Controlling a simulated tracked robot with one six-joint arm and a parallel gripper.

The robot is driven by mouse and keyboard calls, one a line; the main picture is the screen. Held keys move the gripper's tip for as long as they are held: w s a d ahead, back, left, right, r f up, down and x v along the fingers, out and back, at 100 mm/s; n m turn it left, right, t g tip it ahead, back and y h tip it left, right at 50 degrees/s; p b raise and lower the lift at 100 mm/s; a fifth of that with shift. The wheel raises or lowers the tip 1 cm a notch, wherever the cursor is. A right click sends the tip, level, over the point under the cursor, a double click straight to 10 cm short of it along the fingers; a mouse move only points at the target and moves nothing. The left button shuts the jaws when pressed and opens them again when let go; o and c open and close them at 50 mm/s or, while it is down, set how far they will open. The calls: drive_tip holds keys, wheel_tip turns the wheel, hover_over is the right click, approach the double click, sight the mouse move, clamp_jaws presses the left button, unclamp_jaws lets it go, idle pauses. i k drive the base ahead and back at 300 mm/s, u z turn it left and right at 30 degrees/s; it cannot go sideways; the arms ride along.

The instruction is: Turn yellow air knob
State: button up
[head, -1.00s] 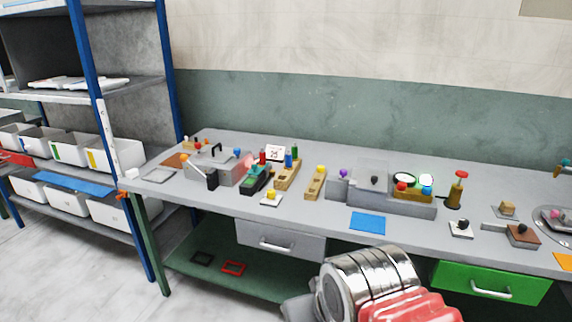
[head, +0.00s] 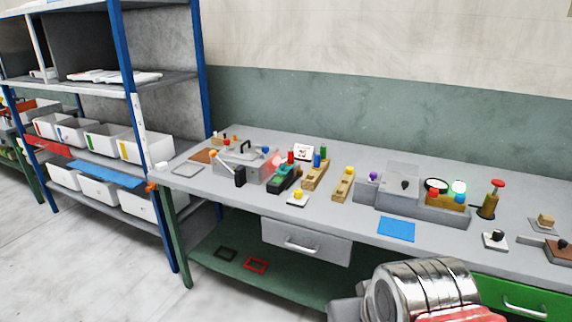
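Two yellow knobs stand on the grey workbench (head: 330,222). One yellow knob (head: 298,194) sits on a small white plate (head: 296,202) near the front edge. The other yellow knob (head: 349,170) sits on the back end of a wooden block (head: 343,187). I cannot tell from this view which of them is the air knob. Part of my arm, metal and red, shows at the bottom right, in front of the bench. My gripper's fingers are not in view.
A grey box with a handle (head: 240,163) stands left of the knobs. A blue mat (head: 397,229) and a clear-covered unit (head: 401,178) lie to the right. A blue-post shelf with white bins (head: 147,147) stands at left. Drawers (head: 305,240) sit under the bench.

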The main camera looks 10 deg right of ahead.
sight(298, 192)
drive_tip(key=u, duration=0.05)
drive_tip(key=i, duration=1)
drive_tip(key=z, duration=0.05)
drive_tip(key=k, duration=1.3)
drive_tip(key=u, duration=0.4)
drive_tip(key=i, duration=1.6)
drive_tip(key=z, duration=0.35)
